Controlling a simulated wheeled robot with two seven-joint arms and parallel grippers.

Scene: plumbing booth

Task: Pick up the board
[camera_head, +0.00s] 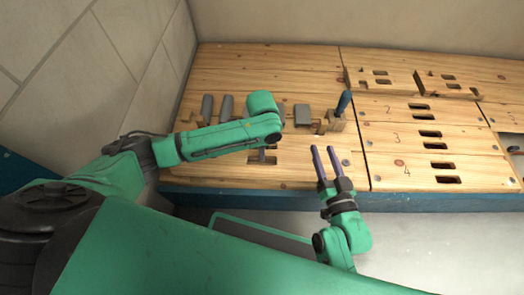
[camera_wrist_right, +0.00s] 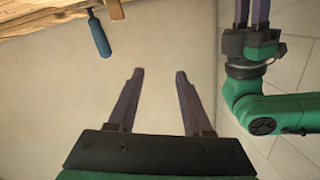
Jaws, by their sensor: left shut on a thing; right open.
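The wooden board (camera_head: 295,155) lies at the front left of the bench, with dark slots in it. My left gripper (camera_head: 262,155) reaches down from its green arm to these slots, its purple fingers partly hidden by the arm. It is shut on the board, at the strip between the slots. In the right wrist view the left gripper (camera_wrist_right: 256,12) shows at the top right, its fingertips cut off by the frame. My right gripper (camera_head: 322,150) is open and empty, to the right of the left one near the bench's front edge. Its two fingers (camera_wrist_right: 158,75) are apart in the right wrist view.
Boards numbered 2, 3 and 4 (camera_head: 385,140) with slots lie to the right. Slotted pieces (camera_head: 375,80) stand behind them. The blue bench edge (camera_head: 420,202) runs along the front.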

